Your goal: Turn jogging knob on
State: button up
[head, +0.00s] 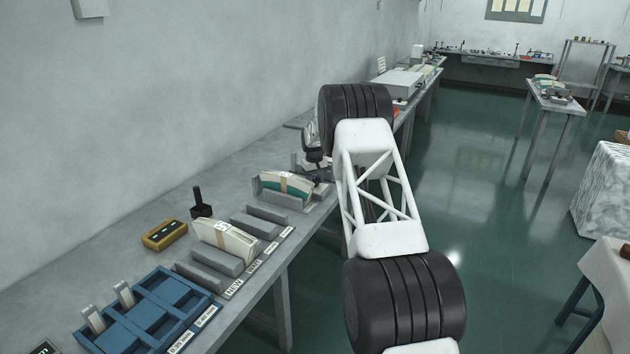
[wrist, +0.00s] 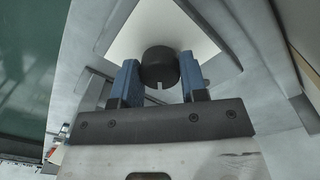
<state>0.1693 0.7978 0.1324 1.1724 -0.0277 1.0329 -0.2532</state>
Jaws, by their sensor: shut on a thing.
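The knob (wrist: 158,62) is a round black cap with a pale notch on its near edge. It stands in front of a white panel (wrist: 190,32) in the wrist view. My gripper (wrist: 159,78) has its two blue fingers on either side of the knob and is shut on it. In the head view my arm covers the middle of the bench, so the knob and my fingers cannot be made out there.
A long grey bench (head: 150,215) runs along the left wall. On it are a blue divided tray (head: 160,285), stacks of cards in grey holders, a yellow box (head: 164,235) and a black upright tool (head: 200,205).

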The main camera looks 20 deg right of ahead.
aim_at(314, 180)
jog(key=m, duration=0.4)
jog(key=shift+m, duration=0.3)
jog(key=m, duration=0.3)
jog(key=shift+w+m, duration=0.1)
jog(key=shift+m, duration=0.2)
jog(key=o, duration=0.9)
jog(key=shift+r, duration=0.15)
jog(key=shift+r, duration=3.8)
jog(key=shift+a, duration=0.1)
